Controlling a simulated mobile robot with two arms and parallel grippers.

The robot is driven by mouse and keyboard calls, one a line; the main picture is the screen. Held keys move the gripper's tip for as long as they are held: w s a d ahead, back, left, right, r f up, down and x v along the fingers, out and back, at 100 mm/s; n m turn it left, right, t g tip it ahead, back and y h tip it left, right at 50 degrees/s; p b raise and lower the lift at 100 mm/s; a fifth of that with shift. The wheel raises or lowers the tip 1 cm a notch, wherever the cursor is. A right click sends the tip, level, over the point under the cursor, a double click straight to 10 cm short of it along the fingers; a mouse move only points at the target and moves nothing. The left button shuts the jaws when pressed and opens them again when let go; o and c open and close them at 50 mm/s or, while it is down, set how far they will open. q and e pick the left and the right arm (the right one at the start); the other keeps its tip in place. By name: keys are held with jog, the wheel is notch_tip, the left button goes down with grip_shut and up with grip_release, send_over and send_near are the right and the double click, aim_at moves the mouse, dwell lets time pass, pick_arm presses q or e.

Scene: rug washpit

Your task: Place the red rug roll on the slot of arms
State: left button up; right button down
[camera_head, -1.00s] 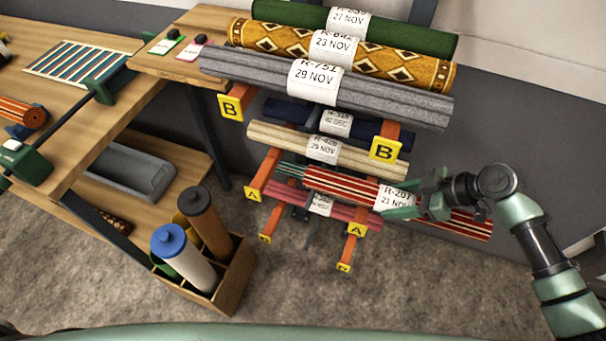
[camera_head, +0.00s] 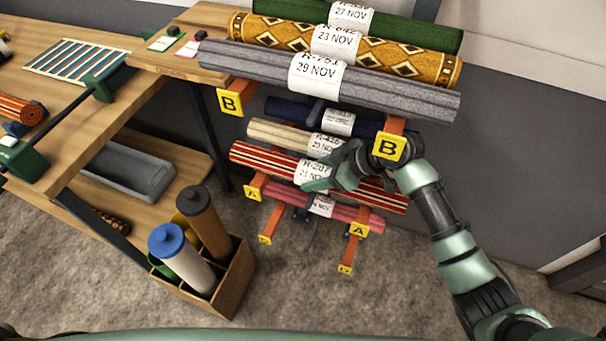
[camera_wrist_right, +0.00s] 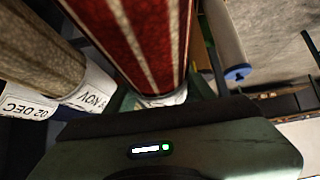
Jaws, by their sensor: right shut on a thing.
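The red rug roll (camera_head: 255,157) with pale stripes and a white label spans both orange arms tagged A (camera_head: 252,193) (camera_head: 358,230), below the arms tagged B (camera_head: 388,147). My right gripper (camera_head: 328,178) is shut on its middle, by the label. I cannot tell whether the roll touches the A arms. The red roll (camera_wrist_right: 142,45) fills the upper middle of the right wrist view, its label partly hidden by my gripper. A cream roll (camera_head: 270,132) lies just behind it and a pinkish-red roll (camera_head: 345,217) lies below. My left gripper is not in view.
Grey (camera_head: 400,92), gold-patterned (camera_head: 390,58) and green (camera_head: 420,35) rolls lie above on the B level, close over my right arm. A dark blue roll (camera_head: 290,109) is behind. A wooden crate (camera_head: 235,283) with tubes stands at lower left. The floor in front is clear.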

aim_at(303, 170)
jog(key=a, duration=0.1)
jog(key=w+a+b, duration=0.1)
jog(key=a, duration=0.1)
jog(key=shift+a, duration=0.15)
jog(key=shift+w+a+f+b, duration=0.1)
jog(key=shift+a+f+b, duration=0.05)
jog(key=shift+f+b, duration=0.55)
jog(key=c, duration=0.5)
grip_release()
jog(key=shift+d, duration=0.2)
